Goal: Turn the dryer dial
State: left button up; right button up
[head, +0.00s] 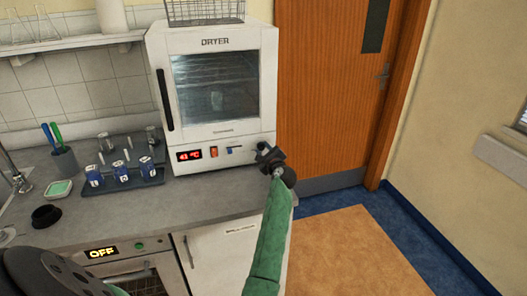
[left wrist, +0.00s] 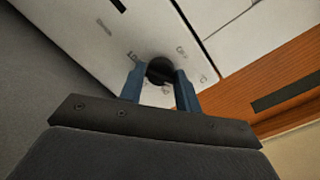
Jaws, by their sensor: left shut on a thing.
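The white dryer (head: 215,140) stands on the grey counter, with its glass door closed and a red display reading about 41 °C. Its dark round dial (left wrist: 160,70) is on the lower right of the front panel, with small markings around it. My left gripper (head: 266,153) is at that corner of the panel and hides most of the dial in the head view. In the left wrist view its two blue fingers (left wrist: 158,87) are on either side of the dial, shut on it. My right gripper is not in view.
A dark tray (head: 138,182) with several blue-labelled containers sits left of the dryer. A pen cup (head: 65,162) and a green-filled dish (head: 58,189) stand further left. A wire basket (head: 205,10) is on top of the dryer. A wooden door (head: 330,100) is to the right, with open floor before it.

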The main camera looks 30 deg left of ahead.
pick_arm(q)
jog(key=shift+m, duration=1)
jog(key=m, duration=0.2)
jog(key=shift+r+m+t, duration=0.1)
jog(key=shift+m+t, duration=0.2)
jog(key=shift+m, duration=0.1)
jog(key=shift+m+p, duration=0.6)
jog(key=shift+m, duration=0.3)
jog(key=m+p, duration=0.1)
jog(key=m, duration=0.2)
jog(key=shift+p, duration=0.3)
jog(key=shift+w+d+m+t+p, duration=0.1)
jog(key=shift+m+t+p, duration=0.3)
jog(key=shift+m, duration=0.7)
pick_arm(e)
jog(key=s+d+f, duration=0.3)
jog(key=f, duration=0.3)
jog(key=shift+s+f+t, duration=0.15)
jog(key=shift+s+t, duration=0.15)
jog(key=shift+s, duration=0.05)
pick_arm(q)
jog(key=o, duration=0.9)
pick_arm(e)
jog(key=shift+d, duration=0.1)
pick_arm(q)
jog(key=shift+o, duration=0.2)
jog(key=shift+d+f, duration=0.1)
jog(key=shift+f, duration=0.15)
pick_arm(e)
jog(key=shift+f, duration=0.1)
